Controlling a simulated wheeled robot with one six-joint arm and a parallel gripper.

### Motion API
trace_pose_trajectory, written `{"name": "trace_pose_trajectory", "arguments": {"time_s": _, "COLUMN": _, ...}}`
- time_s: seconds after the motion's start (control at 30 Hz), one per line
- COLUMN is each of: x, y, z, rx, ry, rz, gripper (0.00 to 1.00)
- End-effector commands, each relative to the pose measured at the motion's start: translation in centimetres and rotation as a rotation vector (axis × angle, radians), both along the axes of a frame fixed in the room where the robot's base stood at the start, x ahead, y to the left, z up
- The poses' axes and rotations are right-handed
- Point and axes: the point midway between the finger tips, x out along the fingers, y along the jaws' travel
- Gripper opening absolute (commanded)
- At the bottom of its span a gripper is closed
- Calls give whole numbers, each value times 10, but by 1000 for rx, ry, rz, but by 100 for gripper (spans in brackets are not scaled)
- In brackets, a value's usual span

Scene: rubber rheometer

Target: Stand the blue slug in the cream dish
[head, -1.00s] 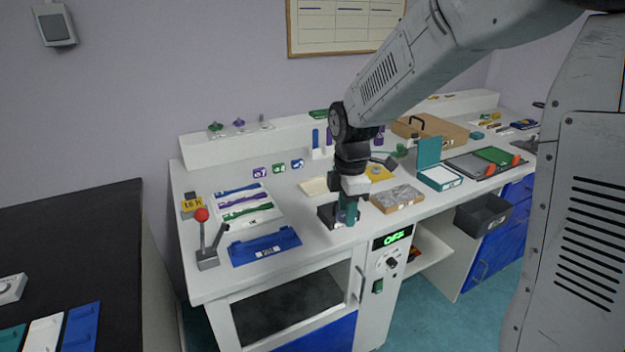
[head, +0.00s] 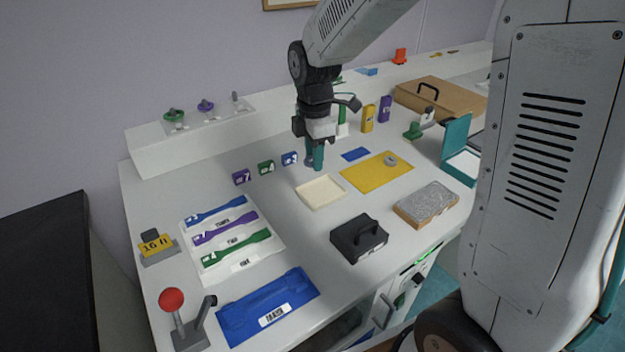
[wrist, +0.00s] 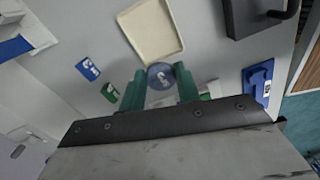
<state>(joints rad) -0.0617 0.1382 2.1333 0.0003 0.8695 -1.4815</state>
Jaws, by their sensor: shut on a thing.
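The cream dish (head: 320,192) is a shallow square tray lying empty on the white bench; it also shows in the wrist view (wrist: 151,32). My gripper (head: 315,160) points down just behind the dish. In the wrist view its green fingers (wrist: 160,88) are shut on the blue slug (wrist: 161,75), a blue-grey round piece with a pale mark on its end face. The slug shows at the fingertips, beside the dish's edge and not over its middle. In the head view the slug (head: 309,160) is mostly hidden by the fingers. I cannot tell its height above the bench.
A yellow mat (head: 365,180) with a grey ring lies right of the dish. A black handled block (head: 358,238) stands in front. Small numbered tags (head: 265,168) stand to the left. A grey slab (head: 427,203) lies farther right. Bare bench surrounds the dish's front left.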

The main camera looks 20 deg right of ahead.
Motion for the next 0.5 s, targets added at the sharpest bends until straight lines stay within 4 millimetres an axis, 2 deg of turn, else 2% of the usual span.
{"name": "trace_pose_trajectory", "arguments": {"time_s": 0.3, "x": -1, "y": -2, "z": -52, "rx": 0, "ry": 5, "rz": -2, "gripper": 11}}
{"name": "trace_pose_trajectory", "arguments": {"time_s": 0.5, "x": -1, "y": -1, "z": -68, "rx": 0, "ry": 3, "rz": -2, "gripper": 11}}
